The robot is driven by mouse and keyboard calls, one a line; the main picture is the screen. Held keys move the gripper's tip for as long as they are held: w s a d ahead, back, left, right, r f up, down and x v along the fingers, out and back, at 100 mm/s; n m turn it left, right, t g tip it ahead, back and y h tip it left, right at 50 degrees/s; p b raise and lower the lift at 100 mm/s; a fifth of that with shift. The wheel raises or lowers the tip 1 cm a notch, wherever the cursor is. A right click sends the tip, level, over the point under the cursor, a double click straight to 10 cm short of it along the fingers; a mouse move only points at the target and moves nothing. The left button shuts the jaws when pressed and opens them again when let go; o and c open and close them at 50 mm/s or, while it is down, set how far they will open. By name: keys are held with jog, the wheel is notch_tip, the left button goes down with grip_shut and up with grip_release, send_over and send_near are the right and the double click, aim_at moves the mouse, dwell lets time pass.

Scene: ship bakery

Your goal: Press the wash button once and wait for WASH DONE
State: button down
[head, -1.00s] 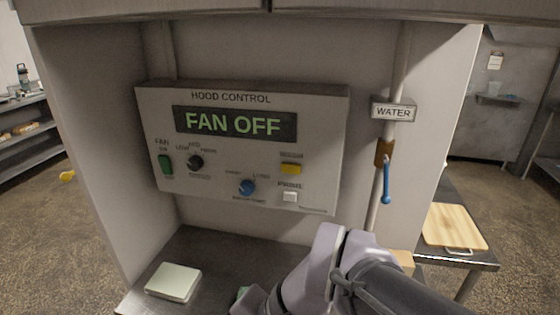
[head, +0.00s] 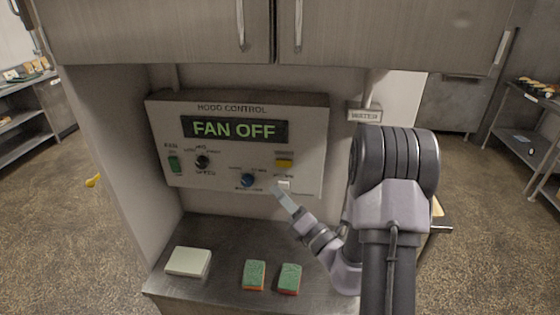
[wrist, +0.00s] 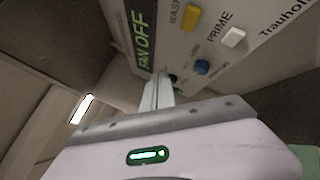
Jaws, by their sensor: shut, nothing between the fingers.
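The hood control panel (head: 235,108) is on the wall, and its display (head: 235,129) reads FAN OFF. The yellow button (head: 284,163) at the panel's lower right is marked WASH, as the wrist view (wrist: 191,17) shows. The white PRIME button (head: 284,185) is below it. A blue knob (head: 247,180) is left of these buttons, and a black knob (head: 202,161) and green fan switch (head: 174,163) are farther left. My gripper (head: 277,190) is shut and empty, its tip in front of the panel's lower edge near the PRIME button. I cannot tell whether it touches. The wrist view also shows its fingers (wrist: 160,85).
A pale box (head: 188,262) and two green-topped sponges (head: 255,275) (head: 289,279) lie on the metal counter (head: 220,238). Cabinets (head: 150,30) hang above. The WATER sign (head: 364,115) is at the right, with my arm across the area below it.

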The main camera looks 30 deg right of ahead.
aim_at(284, 163)
jog(key=shift+d+f+h, duration=0.1)
jog(key=shift+d+h, duration=0.2)
jog(key=shift+w, duration=0.1)
jog(key=w+d+p, duration=0.4)
jog(key=w, duration=0.3)
jog(key=shift+d, duration=0.4)
jog(key=shift+w+d, duration=0.1)
jog(key=shift+w, duration=0.05)
dwell(1.6)
jog(key=shift+w+d, duration=0.15)
jog(key=shift+w, duration=0.1)
